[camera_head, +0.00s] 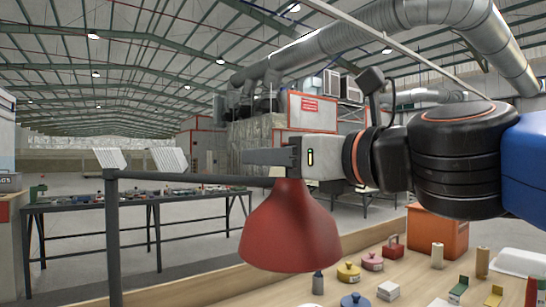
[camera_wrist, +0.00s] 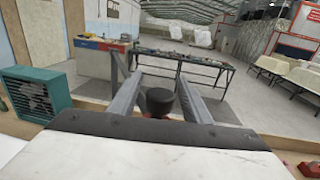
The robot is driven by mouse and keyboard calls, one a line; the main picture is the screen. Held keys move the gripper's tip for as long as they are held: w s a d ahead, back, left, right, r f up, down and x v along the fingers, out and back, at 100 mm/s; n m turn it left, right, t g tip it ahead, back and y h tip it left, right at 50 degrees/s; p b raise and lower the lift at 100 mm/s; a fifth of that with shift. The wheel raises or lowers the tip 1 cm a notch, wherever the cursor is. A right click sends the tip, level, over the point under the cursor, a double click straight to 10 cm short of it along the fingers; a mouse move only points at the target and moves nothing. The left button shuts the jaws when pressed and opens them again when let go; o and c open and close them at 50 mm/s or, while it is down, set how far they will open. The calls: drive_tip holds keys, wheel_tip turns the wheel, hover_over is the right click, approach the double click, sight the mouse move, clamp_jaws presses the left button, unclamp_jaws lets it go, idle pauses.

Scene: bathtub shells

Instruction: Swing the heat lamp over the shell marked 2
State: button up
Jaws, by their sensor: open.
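The heat lamp has a red conical shade (camera_head: 290,230), hanging from a dark horizontal arm (camera_head: 185,178) on an upright dark post (camera_head: 113,240). My gripper (camera_head: 265,157) is at the top of the shade, level with the lamp arm. No shell marked 2 can be made out in either view.
A wooden bench (camera_head: 380,262) below and right of the lamp holds small pots, blocks and an orange box (camera_head: 437,232). A cluttered dark table (camera_head: 140,203) stands behind. A teal fan unit (camera_wrist: 35,93) is at the left of the wrist view.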

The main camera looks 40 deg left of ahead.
drive_tip(key=s+d, duration=0.3)
drive_tip(key=d, duration=1.4)
drive_tip(key=shift+s, duration=0.15)
drive_tip(key=w+d+f+n+t+h, duration=0.1)
drive_tip(key=w+d+f+n+h, duration=0.25)
drive_tip(key=d+f, duration=0.4)
drive_tip(key=w+d+f+n+t+h, duration=0.1)
drive_tip(key=w+d+f+n+h, duration=0.3)
drive_tip(key=f, duration=0.7)
drive_tip(key=w+d+f+n+t+h, duration=0.2)
drive_tip(key=w+d+f+n, duration=0.2)
drive_tip(key=d+f, duration=0.45)
drive_tip(key=s+d+f+n+g+h, duration=0.1)
drive_tip(key=s+d+f+n+h, duration=0.2)
drive_tip(key=d+f, duration=0.7)
drive_tip(key=s+d+f+n+g+h, duration=0.1)
drive_tip(key=s+d+f+n+h, duration=0.2)
drive_tip(key=d+f, duration=0.8)
drive_tip(key=f+n+h, duration=0.1)
drive_tip(key=n+h, duration=0.1)
drive_tip(key=shift+d+n+g, duration=0.25)
drive_tip(key=shift+n+g, duration=0.05)
drive_tip(key=shift+n, duration=0.05)
